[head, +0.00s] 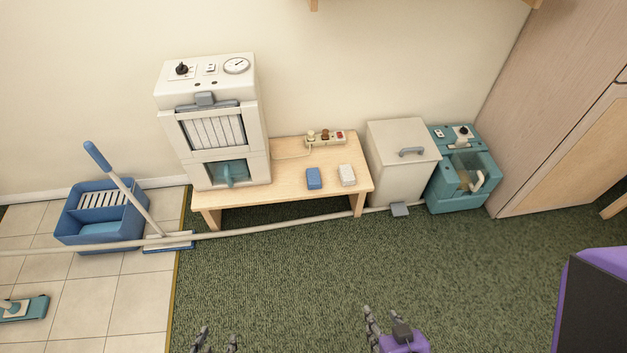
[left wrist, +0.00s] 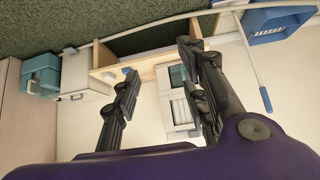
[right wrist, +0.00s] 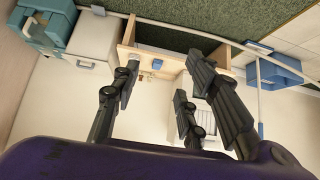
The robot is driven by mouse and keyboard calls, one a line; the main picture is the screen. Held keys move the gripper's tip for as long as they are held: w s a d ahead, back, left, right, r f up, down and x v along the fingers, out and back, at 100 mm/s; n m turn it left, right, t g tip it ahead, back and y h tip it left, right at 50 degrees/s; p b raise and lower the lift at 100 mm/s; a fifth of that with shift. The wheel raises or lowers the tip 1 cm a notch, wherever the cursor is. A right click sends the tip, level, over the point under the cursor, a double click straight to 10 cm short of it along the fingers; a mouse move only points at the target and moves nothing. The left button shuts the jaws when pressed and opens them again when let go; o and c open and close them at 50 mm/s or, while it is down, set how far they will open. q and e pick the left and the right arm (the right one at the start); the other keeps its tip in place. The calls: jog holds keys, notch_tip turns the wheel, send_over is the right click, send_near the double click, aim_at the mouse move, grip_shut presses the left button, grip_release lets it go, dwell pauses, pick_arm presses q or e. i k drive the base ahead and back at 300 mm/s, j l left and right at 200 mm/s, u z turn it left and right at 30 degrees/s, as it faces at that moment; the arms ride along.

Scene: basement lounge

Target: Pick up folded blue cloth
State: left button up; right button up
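The folded blue cloth (head: 314,178) lies on the front part of a low wooden table, left of a folded white cloth (head: 347,175). My left gripper (head: 216,341) is at the bottom edge of the head view, well in front of the table. Its fingers are spread and empty in the left wrist view (left wrist: 160,85). My right gripper (head: 385,322) is at the bottom, right of the left one, also apart from the table. Its fingers are spread with nothing between them in the right wrist view (right wrist: 160,95).
A blue mop bucket (head: 95,232) stands left. A hose crosses the floor before the table. Green carpet in front is clear.

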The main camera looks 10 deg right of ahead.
aim_at(312, 174)
jog(key=i+l, duration=0.4)
jog(key=l, duration=0.15)
jog(key=i+l, duration=0.85)
jog(key=l, duration=0.2)
jog(key=i+u, duration=0.05)
